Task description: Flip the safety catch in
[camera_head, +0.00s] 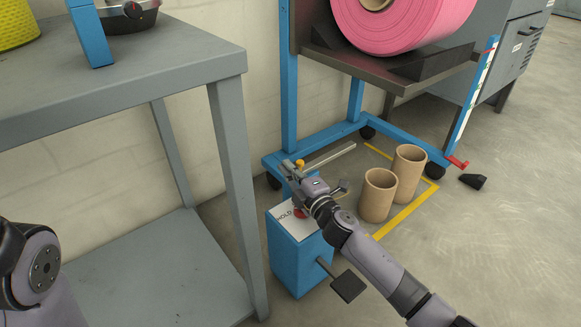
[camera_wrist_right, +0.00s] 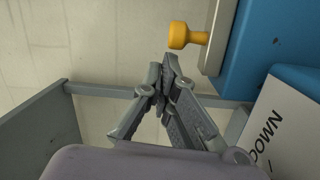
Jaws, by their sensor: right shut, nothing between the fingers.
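A yellow knob (camera_head: 300,163) stands at the far end of a blue box (camera_head: 297,262) and also shows in the right wrist view (camera_wrist_right: 188,36). Which part is the safety catch I cannot tell for sure. My right gripper (camera_head: 288,169) is shut and empty above the box's white top panel, close to the knob. In the right wrist view its closed fingertips (camera_wrist_right: 169,64) lie just short of the knob, with a gap seen between them. A red button (camera_head: 299,212) is partly hidden by my gripper. My left gripper is out of view; only my left arm shows.
A grey table (camera_head: 190,62) stands left of the box. A blue trolley frame (camera_head: 330,143) carries a pink roll (camera_head: 410,22). Two cardboard tubes (camera_head: 378,196) stand on the floor beside my arm. A dark pedal (camera_head: 348,286) sticks out of the box.

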